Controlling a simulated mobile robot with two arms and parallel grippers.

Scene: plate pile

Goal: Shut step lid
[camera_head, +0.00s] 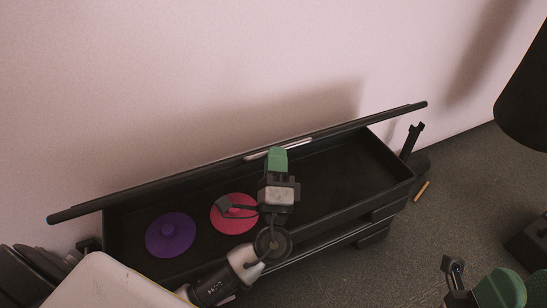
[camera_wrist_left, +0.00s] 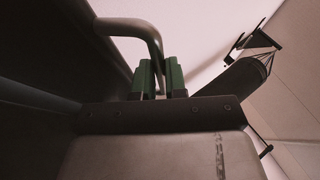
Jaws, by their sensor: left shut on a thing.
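The step box (camera_head: 340,208) is a long dark open bin by the wall. Its dark lid (camera_head: 150,190) stands raised along the back, seen nearly edge-on. A pale bar handle (camera_head: 297,146) is on the lid, and it arches in the left wrist view (camera_wrist_left: 150,32). My left gripper (camera_head: 277,158), with green fingertips, is shut on this handle; the fingers also show in the left wrist view (camera_wrist_left: 159,78). The exact grip is partly hidden by the fingers. My right gripper (camera_head: 505,290) is partly in view at bottom right; its opening is unclear.
A small yellowish stick (camera_head: 421,191) lies on the floor to the right. A dark lamp-like shape (camera_head: 525,95) is at upper right.

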